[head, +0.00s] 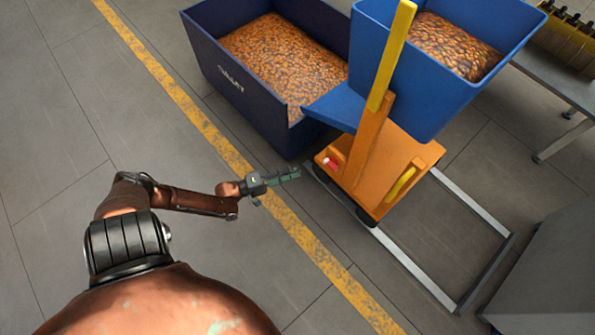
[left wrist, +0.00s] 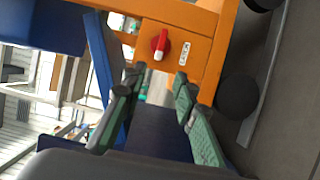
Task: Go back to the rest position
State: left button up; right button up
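My left gripper (head: 287,176) is held out over the grey floor, beside the yellow line, with its green fingers pointing right toward the orange lifter. In the left wrist view my left gripper (left wrist: 157,84) has its two green fingers apart with nothing between them. The orange lifter (left wrist: 190,45) with a red knob lies beyond the fingertips. My right gripper is not in view in either picture.
A dark blue bin (head: 232,97) full of orange-brown pieces stands on the floor. The orange lifter (head: 368,165) carries a blue tub (head: 425,95). Amber bottles (head: 572,40) stand on a table at the top right. A grey box (head: 550,275) is at lower right. The left floor is clear.

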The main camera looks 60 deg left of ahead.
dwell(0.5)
